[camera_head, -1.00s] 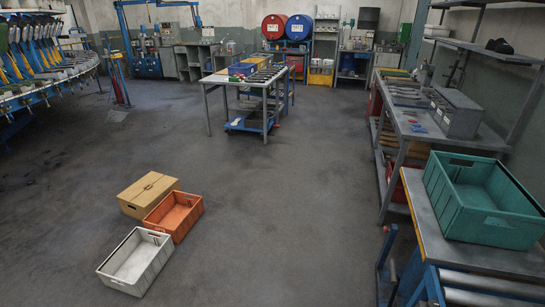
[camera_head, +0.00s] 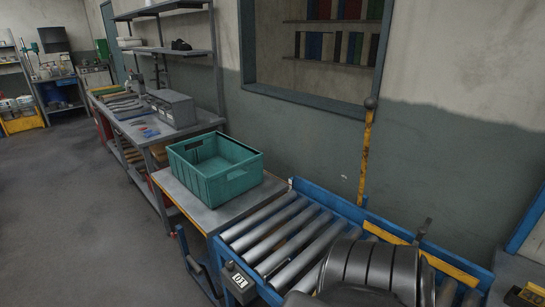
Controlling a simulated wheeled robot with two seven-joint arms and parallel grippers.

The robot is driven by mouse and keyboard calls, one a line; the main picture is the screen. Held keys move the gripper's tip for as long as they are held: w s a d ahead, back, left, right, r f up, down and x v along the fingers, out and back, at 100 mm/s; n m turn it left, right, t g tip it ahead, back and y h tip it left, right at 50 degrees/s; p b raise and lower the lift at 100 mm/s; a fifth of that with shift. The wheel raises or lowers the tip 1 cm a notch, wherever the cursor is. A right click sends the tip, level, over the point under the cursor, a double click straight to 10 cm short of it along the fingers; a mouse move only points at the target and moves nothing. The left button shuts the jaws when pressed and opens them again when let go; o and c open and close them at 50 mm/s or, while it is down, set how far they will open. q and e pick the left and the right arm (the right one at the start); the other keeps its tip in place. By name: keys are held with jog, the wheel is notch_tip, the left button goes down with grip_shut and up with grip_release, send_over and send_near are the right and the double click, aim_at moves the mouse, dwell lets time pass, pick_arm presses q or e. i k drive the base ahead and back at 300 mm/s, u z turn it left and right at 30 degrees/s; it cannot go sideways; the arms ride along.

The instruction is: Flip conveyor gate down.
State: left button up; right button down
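The roller conveyor (camera_head: 290,236) has a blue frame and grey metal rollers, at the lower right of the view. A yellow bar with a dark round knob (camera_head: 365,150) stands nearly upright at its far side, in front of the wall; it looks like the gate, in its raised position. A second yellow strip (camera_head: 450,266) runs low along the far side rail. Neither of my grippers shows. A dark banded shape at the bottom covers part of the rollers, and I cannot tell whether it is part of me.
A teal crate (camera_head: 215,166) stands on a table (camera_head: 207,213) at the conveyor's left end. A control box marked 01 (camera_head: 238,281) is on the conveyor's near side. A long workbench (camera_head: 150,133) lines the wall. The floor at left is clear.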

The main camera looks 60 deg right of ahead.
aim_at(370, 103)
jog(key=z, duration=0.25)
jog(key=i, duration=3.3)
jog(key=z, duration=4.25)
jog(key=i, duration=0.5)
jog(key=z, duration=0.05)
